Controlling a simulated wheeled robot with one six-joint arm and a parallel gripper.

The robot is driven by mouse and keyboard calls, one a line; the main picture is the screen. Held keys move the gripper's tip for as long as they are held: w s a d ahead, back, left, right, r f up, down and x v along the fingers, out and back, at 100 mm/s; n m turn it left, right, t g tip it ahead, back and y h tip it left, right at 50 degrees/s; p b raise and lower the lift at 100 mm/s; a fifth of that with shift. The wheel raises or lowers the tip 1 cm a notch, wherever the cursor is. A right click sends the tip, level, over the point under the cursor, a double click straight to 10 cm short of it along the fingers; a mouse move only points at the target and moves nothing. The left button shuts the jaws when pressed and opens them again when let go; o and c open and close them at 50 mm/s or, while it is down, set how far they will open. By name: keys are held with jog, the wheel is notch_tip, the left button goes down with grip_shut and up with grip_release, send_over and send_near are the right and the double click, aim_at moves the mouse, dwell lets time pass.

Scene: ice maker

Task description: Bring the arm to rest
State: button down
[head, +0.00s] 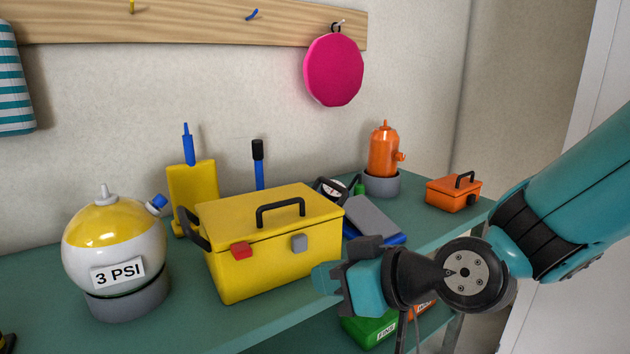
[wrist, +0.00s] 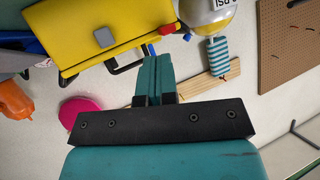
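My gripper (head: 328,278) hangs in front of the yellow box (head: 270,262), near its lower right corner, at the front of the teal shelf (head: 205,330). Whether it touches the box is not clear. In the wrist view my gripper (wrist: 157,62) has its two teal fingers pressed together, with nothing visible between them. My arm (head: 570,215) reaches in from the right, and its wrist is bent toward the left. In the wrist view the yellow box (wrist: 95,35) lies beyond the fingertips, upper left.
A white and yellow ball marked 3 PSI (head: 115,250) stands left of the box. A grey and blue item (head: 375,222), an orange bottle (head: 384,152) and an orange box (head: 452,194) stand to the right. A green box (head: 368,330) lies below my wrist. The wall is behind.

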jog(key=s+d+r+m+g+h, duration=0.15)
jog(key=s+d+g+h, duration=0.55)
jog(key=s+d, duration=0.7)
notch_tip(320, 180, up, 13)
jog(key=s+p, duration=0.1)
jog(key=p, duration=1.2)
jog(key=shift+a+p, duration=0.4)
jog(key=shift+a, duration=0.05)
jog(key=shift+s+m, duration=0.1)
jog(key=shift+m, duration=0.15)
jog(key=c, duration=1.8)
grip_release()
jog(key=shift+c, duration=0.2)
